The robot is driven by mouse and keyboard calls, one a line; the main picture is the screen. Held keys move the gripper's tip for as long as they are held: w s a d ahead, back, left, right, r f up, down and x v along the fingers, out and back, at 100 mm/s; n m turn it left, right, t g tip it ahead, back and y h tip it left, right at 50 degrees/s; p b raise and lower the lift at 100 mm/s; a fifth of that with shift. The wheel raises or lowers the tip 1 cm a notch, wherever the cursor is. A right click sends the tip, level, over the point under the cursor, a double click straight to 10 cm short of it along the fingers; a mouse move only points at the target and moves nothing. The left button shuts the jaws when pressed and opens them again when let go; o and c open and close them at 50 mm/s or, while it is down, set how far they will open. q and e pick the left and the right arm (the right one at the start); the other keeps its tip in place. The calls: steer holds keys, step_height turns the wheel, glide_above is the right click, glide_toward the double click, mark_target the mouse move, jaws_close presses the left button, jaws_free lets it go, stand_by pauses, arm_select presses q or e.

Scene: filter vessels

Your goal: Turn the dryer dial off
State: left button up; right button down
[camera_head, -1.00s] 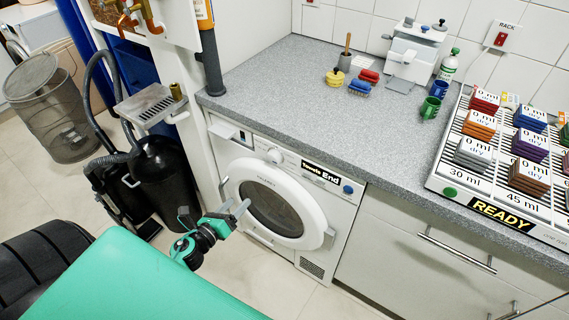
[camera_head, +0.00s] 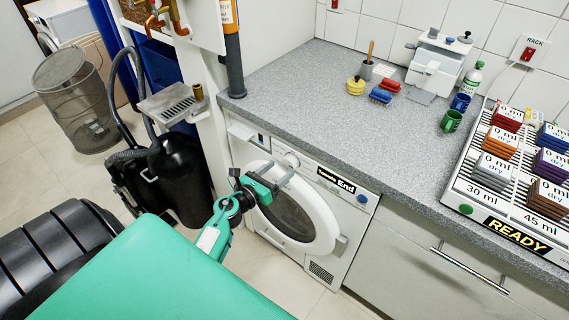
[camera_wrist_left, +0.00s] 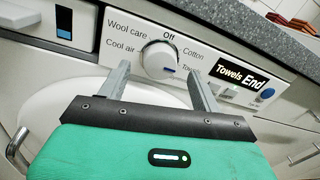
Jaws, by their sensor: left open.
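The dryer (camera_head: 352,212) is a white front-loading machine under the counter. Its round white dial (camera_wrist_left: 158,60) shows in the left wrist view, with "Off" printed at its top and "Wool care", "Cool air" and "Cotton" around it. In the head view the dial (camera_head: 291,161) is small, just beyond my gripper. My left gripper (camera_head: 278,173) is open and empty in front of the panel. In the left wrist view its fingers (camera_wrist_left: 158,72) lie on either side of the dial, apparently short of it.
A black display (camera_wrist_left: 241,78) reading "Towels End" and a blue button (camera_head: 362,199) sit right of the dial. The round door (camera_head: 325,225) lies below. The grey counter (camera_head: 340,130) overhangs the panel. A black vacuum cleaner (camera_head: 180,180) stands left.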

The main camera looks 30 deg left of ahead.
mark_target(287, 164)
arm_select(q)
steer(key=shift+w+d, duration=0.15)
steer(key=shift+w, duration=0.7)
steer(key=shift+w+d, duration=0.1)
steer(key=shift+w, duration=0.75)
steer(key=shift+c, duration=0.3)
steer(key=c, duration=0.9)
